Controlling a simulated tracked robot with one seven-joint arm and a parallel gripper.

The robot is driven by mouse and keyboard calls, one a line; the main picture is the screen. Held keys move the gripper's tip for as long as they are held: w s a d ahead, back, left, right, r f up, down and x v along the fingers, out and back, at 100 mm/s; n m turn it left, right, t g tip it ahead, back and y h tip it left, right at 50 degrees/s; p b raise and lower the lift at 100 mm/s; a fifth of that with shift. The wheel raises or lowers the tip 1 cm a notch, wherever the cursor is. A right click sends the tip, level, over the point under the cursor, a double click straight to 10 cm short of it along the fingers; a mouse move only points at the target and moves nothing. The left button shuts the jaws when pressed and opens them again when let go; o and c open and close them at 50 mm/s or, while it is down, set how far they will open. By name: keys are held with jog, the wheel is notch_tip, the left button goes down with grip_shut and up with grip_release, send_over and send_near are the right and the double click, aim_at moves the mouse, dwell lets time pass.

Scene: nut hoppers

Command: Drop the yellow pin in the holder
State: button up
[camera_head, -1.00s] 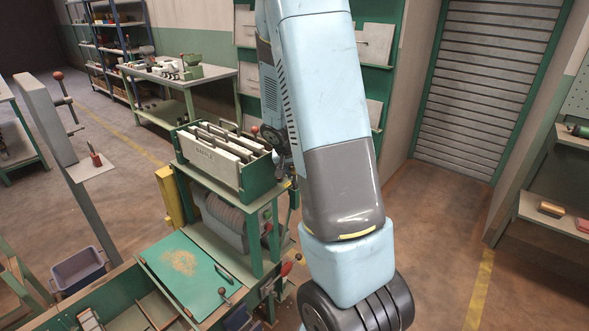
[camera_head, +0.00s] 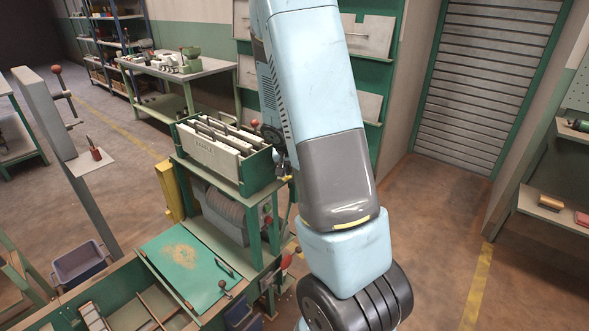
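A small yellow piece (camera_head: 287,179) shows at the right end of the green machine's upper shelf, close to the left edge of my arm. It is too small to tell whether it is the yellow pin. No holder can be made out for certain. My arm rises through the middle of the view and leaves at the top. Dark and grey parts beside it, at the right end of the green box, look like my wrist and gripper (camera_head: 281,160). My arm covers much of them, so the fingers and anything between them cannot be made out.
A green box (camera_head: 256,177) of pale plates stands on the machine. Below it are a green sheet (camera_head: 188,268) and wooden bins. A grey post (camera_head: 45,110) carries a small white shelf (camera_head: 88,166) with a red-tipped piece. A blue-grey crate (camera_head: 80,263) stands left. Floor at right is clear.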

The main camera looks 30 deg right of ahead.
jog(key=o, duration=0.3)
jog(key=shift+r, duration=0.1)
jog(key=v, duration=1.3)
jog(key=shift+r, duration=0.2)
jog(key=shift+a, duration=0.2)
jog(key=v, duration=0.9)
dwell(0.6)
jog(key=shift+s, duration=0.15)
dwell(0.6)
jog(key=s+a+r+n+t+y, duration=0.1)
jog(key=s+a+r+n, duration=0.1)
jog(key=s, duration=0.5)
jog(key=s+a+r+n+t+y, duration=0.1)
jog(key=s+a+r+n, duration=0.1)
jog(key=s+a, duration=0.3)
jog(key=s+a+r+n+t+y, duration=0.1)
jog(key=s+a+r+n+y, duration=0.1)
jog(key=s, duration=0.6)
jog(key=shift+s+a+r+n, duration=0.3)
jog(key=shift+a+r+n, duration=0.1)
jog(key=shift+a+r, duration=0.35)
